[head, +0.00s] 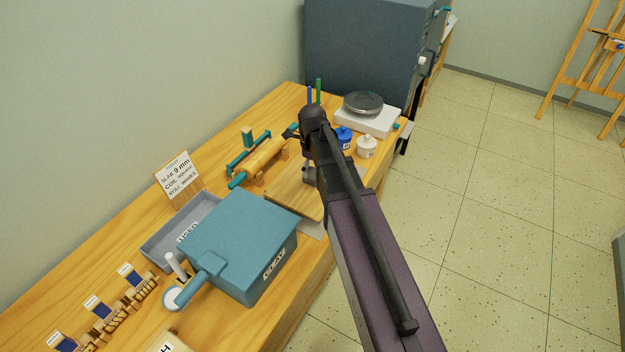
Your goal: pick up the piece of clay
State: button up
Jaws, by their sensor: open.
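No piece of clay shows plainly. A blue lidded box labelled CLAY (240,245) stands on the wooden table, and its lid hides any contents. My gripper (309,175) points down over a wooden board (285,198), partly hidden behind my arm. Its jaws are open. I cannot tell whether anything lies between them or how far they are above the board.
A grey tray labelled USED (160,247) lies left of the box. A rolling pin (262,160) rests behind the board. A scale (372,122), a blue jar (344,138) and a white jar (366,147) stand right of my wrist. A sign (178,175) stands near the wall.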

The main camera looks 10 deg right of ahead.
aim_at(313, 176)
jog(key=shift+f+b, duration=1.4)
jog(key=shift+f, duration=0.3)
jog(key=shift+d, duration=0.1)
jog(key=c, duration=1.2)
